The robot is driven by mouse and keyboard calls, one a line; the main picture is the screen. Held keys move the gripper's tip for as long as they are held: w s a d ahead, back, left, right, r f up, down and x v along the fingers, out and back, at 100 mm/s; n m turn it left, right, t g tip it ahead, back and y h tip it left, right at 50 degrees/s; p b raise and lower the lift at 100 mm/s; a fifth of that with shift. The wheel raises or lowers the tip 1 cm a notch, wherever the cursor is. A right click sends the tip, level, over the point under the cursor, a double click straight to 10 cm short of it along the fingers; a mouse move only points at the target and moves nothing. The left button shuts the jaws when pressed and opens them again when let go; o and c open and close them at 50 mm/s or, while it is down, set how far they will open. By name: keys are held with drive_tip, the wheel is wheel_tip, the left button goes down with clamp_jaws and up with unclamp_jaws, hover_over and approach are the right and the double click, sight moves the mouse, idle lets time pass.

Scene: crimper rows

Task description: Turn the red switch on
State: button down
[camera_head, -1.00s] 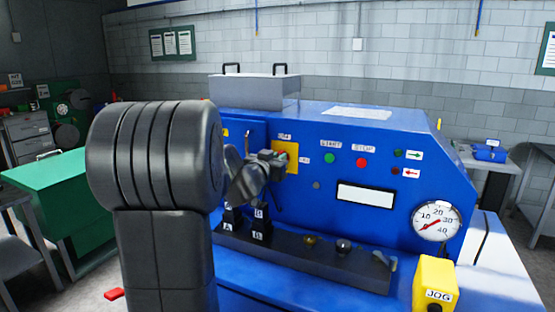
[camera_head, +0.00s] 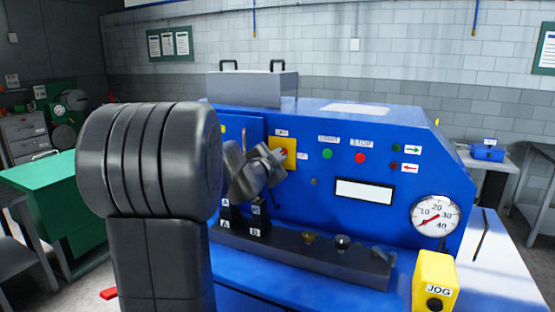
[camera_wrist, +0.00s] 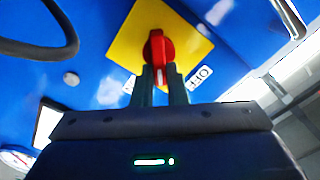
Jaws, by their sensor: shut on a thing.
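The red switch (camera_wrist: 158,48) is a rotary knob on a yellow plate (camera_wrist: 128,42) on the blue machine's front panel. In the wrist view, its handle points down the picture, towards my gripper (camera_wrist: 165,72). The two dark fingers are shut on the handle, one on each side. Small white labels (camera_wrist: 200,76) flank the fingers; I cannot read them surely. In the head view, my wrist and gripper (camera_head: 282,158) cover much of the yellow plate (camera_head: 291,143), and the switch is mostly hidden.
Right of the switch are a green button (camera_head: 327,154), a red button (camera_head: 360,158), a blank display (camera_head: 364,192) and a gauge (camera_head: 435,215). A dark ledge (camera_head: 300,250) with knobs and levers runs below. A yellow JOG box (camera_head: 435,278) stands at front right.

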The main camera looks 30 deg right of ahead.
drive_tip(key=shift+s+d+f+m+b, duration=0.15)
drive_tip(key=shift+m+b, duration=0.4)
drive_tip(key=shift+m, duration=0.8)
drive_tip(key=shift+w+a+f+m+b, duration=0.15)
drive_tip(key=shift+m+b, duration=0.4)
drive_tip(key=shift+m, duration=0.85)
drive_tip(key=shift+s+d+f+m+b, duration=0.2)
drive_tip(key=shift+m+b, duration=0.35)
drive_tip(key=shift+m, duration=0.8)
drive_tip(key=shift+w+a, duration=0.1)
drive_tip(key=c, duration=1.4)
unclamp_jaws()
drive_tip(key=shift+c, duration=0.2)
drive_tip(key=b+v, duration=0.1)
drive_tip(key=v, duration=1.3)
drive_tip(key=p+x, duration=0.1)
drive_tip(key=x, duration=1.3)
